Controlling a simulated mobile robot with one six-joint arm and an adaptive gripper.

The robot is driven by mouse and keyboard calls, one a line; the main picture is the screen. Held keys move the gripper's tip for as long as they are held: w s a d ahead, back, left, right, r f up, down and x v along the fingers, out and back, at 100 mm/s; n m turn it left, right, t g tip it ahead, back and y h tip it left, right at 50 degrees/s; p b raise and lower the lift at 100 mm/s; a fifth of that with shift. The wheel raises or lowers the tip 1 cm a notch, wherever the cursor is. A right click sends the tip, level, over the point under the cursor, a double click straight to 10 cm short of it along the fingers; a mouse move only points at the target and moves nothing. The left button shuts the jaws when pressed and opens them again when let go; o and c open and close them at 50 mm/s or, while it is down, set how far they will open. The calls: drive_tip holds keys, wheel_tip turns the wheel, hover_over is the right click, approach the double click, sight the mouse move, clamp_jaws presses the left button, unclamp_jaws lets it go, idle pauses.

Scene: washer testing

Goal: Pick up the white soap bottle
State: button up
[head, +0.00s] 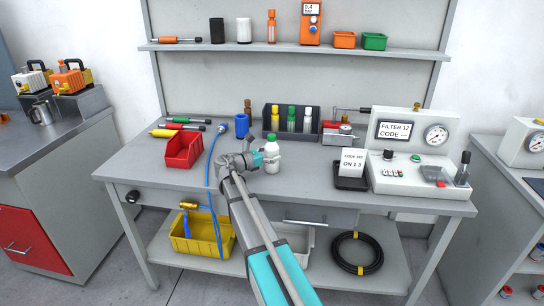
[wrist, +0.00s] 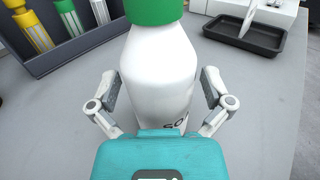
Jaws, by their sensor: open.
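The white soap bottle (head: 272,158) with a green cap stands upright on the grey workbench, near the middle in the head view. In the wrist view the bottle (wrist: 160,75) fills the centre, with part of its lettering showing low on its right side. My gripper (wrist: 163,90) is open, with one finger on each side of the bottle and a visible gap on both sides. In the head view my gripper (head: 252,160) is at the bottle's left side, partly hidden by my own arm.
A dark rack (head: 292,122) of small bottles stands behind. A red bin (head: 184,150) and a blue hose (head: 211,160) lie to the left. A black tray (head: 351,181) with a white card and a test panel (head: 415,145) stand to the right. The bench front is clear.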

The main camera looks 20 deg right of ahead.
sight(266, 147)
drive_tip(key=c, duration=1.2)
drive_tip(key=shift+c, duration=0.2)
drive_tip(key=shift+r, duration=0.15)
wheel_tip(266, 147, up, 3)
drive_tip(key=p, duration=0.3)
drive_tip(key=s+a+r+p, duration=0.5)
drive_tip(key=s+r+p, duration=0.4)
drive_tip(key=s, duration=0.4)
drive_tip(key=shift+r+p, duration=0.35)
drive_tip(key=shift+p, duration=0.15)
